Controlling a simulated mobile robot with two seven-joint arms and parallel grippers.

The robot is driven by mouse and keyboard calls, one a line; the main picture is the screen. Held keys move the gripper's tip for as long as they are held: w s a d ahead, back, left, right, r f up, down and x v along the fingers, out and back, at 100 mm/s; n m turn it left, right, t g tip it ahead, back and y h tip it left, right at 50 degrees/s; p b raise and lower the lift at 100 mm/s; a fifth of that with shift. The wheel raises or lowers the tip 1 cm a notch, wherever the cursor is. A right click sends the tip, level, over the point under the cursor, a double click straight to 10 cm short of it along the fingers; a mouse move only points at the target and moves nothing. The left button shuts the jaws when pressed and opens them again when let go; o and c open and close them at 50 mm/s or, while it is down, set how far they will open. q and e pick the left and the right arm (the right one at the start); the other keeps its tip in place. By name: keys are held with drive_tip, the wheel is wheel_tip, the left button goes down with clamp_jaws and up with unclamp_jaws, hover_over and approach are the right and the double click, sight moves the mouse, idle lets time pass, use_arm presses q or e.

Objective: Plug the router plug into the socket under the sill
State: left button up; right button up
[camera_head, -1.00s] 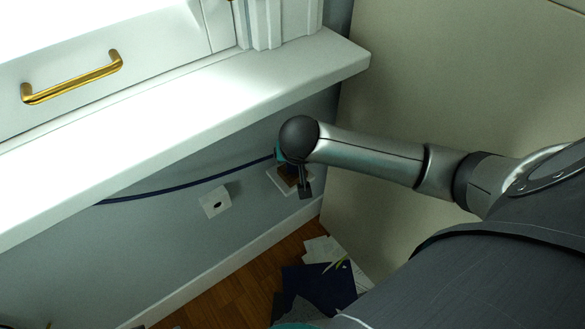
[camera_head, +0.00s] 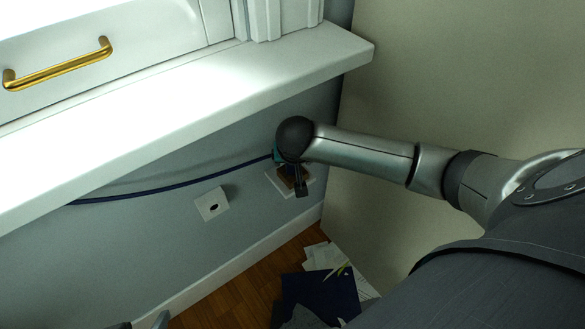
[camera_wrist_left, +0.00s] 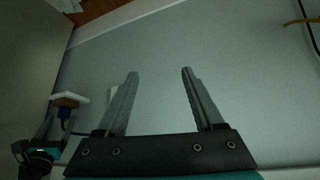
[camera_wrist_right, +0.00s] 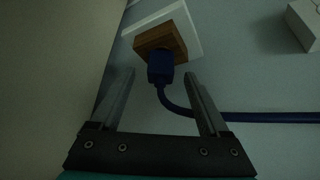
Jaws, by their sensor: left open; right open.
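The dark blue router plug (camera_wrist_right: 161,67) points into the brown socket (camera_wrist_right: 160,42) on its white plate (camera_wrist_right: 188,20); it looks seated, though the exact depth is hard to tell. My right gripper (camera_wrist_right: 158,82) is open, its fingers on either side of and behind the plug, with a gap to both. In the head view, my right gripper (camera_head: 301,186) hides the plug and part of the socket (camera_head: 293,176). The blue cable (camera_head: 170,189) runs left along the wall. My left gripper (camera_wrist_left: 158,72) is open and empty, facing the wall; only its tips (camera_head: 142,323) show at the head view's bottom edge.
The white sill (camera_head: 190,105) overhangs the wall above. Papers and a dark blue folder (camera_head: 325,292) lie on the wooden floor. A beige panel (camera_head: 440,80) closes off the right side.

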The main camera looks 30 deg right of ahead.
drive_tip(key=shift+b+x, duration=0.55)
drive_tip(key=shift+x, duration=0.2)
drive_tip(key=shift+w+f+b, duration=0.2)
drive_tip(key=shift+f+b, duration=0.1)
drive_tip(key=shift+f, duration=0.05)
use_arm(q)
drive_tip(key=shift+w+d+t+h, duration=0.35)
drive_tip(key=shift+w+d+t, duration=0.25)
drive_tip(key=shift+d, duration=0.2)
drive_tip(key=shift+w+d+t+h, duration=0.4)
drive_tip(key=shift+w+d+t, duration=0.05)
drive_tip(key=shift+d+t, duration=0.35)
drive_tip(key=shift+w+d+t+h, duration=0.35)
drive_tip(key=shift+w+d+t, duration=0.25)
drive_tip(key=shift+d, duration=0.2)
use_arm(e)
drive_tip(key=shift+w+d+f, duration=0.15)
drive_tip(key=shift+f, duration=0.05)
drive_tip(key=shift+c, duration=0.4)
clamp_jaws()
